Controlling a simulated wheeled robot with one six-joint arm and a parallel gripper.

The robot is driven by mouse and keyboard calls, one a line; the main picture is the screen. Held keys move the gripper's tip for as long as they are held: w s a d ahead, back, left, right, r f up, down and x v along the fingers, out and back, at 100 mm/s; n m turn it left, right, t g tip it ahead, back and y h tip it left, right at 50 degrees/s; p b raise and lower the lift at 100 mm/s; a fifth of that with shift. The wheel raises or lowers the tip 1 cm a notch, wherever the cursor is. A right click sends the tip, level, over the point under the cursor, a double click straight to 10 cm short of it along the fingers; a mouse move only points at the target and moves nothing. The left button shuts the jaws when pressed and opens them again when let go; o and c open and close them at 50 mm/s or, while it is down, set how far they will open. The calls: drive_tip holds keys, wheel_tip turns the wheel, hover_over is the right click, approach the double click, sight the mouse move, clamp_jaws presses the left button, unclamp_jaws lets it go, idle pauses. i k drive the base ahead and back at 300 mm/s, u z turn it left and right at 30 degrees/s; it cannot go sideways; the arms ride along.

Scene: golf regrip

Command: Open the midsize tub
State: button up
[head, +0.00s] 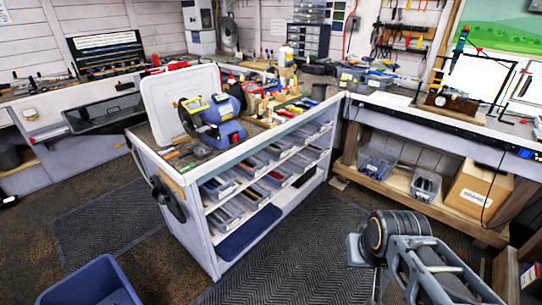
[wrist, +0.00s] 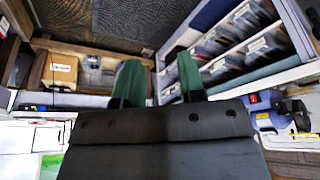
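No tub is marked as the midsize one, and I cannot tell which it is. A clear tub (head: 376,163) and a smaller clear tub (head: 425,185) sit on the low shelf under the right bench, with things inside; whether either has a lid is unclear. Several clear trays (head: 247,192) fill the shelves of the middle bench. A large blue tub (head: 92,284) stands at the lower left, its top open. In the wrist view my gripper (wrist: 158,80) has two green fingertips spread apart with nothing between them. My arm shows at lower right in the head view, clear of the tubs.
The middle bench (head: 192,160) carries a blue grinder (head: 212,122), an upright white panel (head: 181,100) and loose tools. A cardboard box (head: 478,190) sits beside the shelf tubs. The floor mat (head: 300,255) between the benches is clear.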

sight(256, 167)
drive_tip(key=u, duration=0.45)
drive_tip(key=i, duration=1.5)
drive_tip(key=u, duration=0.5)
